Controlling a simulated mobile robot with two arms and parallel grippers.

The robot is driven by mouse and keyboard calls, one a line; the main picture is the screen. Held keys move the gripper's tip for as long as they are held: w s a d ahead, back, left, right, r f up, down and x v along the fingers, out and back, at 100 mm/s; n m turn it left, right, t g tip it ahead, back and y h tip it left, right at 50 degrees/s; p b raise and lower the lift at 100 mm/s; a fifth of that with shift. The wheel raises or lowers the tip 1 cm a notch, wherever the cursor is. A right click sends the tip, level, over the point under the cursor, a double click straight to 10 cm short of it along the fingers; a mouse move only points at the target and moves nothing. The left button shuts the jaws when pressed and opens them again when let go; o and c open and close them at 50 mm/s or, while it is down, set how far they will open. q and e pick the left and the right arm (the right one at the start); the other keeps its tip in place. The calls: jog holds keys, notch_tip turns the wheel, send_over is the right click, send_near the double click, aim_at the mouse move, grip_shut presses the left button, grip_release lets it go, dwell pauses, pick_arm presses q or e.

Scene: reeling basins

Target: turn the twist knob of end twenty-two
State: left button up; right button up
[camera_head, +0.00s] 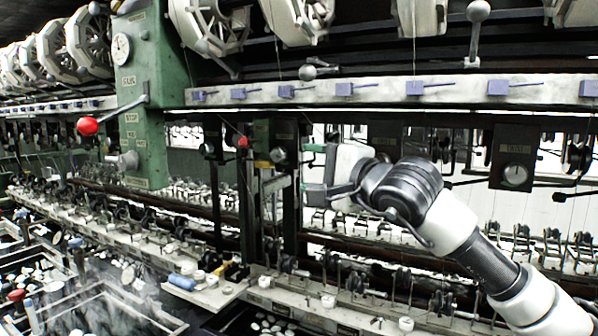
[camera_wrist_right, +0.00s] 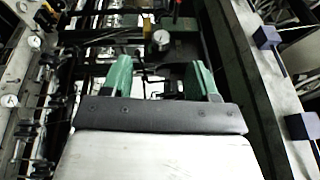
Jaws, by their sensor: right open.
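A round twist knob (camera_head: 278,155) sits on a dark box below the rail, just left of my right gripper (camera_head: 313,168). A round, pale-faced knob also shows in the right wrist view (camera_wrist_right: 161,37), beyond the fingertips and roughly between them; it looks like the same one. My right gripper, with green fingers, is open and empty, and a gap shows between it and the knob. In the right wrist view its fingers (camera_wrist_right: 160,80) stand wide apart. Another knob (camera_head: 515,175) is on a dark box further right. The end numbers are too small to read. My left gripper is out of view.
A green post (camera_head: 145,100) with a red-ball lever (camera_head: 88,126) stands left. A pale rail (camera_head: 390,90) with blue-violet clips runs above the gripper. Thin threads hang down, and basins (camera_head: 75,300) with floating cocoons lie at lower left.

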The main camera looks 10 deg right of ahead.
aim_at(283, 157)
jog(key=shift+t+h, duration=0.3)
jog(key=shift+h, duration=0.3)
jog(key=p+x, duration=0.1)
jog(key=x, duration=0.2)
jog(key=p+x, duration=0.2)
jog(key=x, duration=0.1)
jog(key=p+x, duration=0.1)
jog(key=x, duration=0.3)
jog(key=shift+w+d+r+p, duration=0.2)
jog(key=shift+d+r+p, duration=0.15)
jog(key=shift+d, duration=0.1)
jog(key=shift+w+a+f, duration=0.1)
jog(key=shift+w+a, duration=0.2)
jog(key=shift+w, duration=0.1)
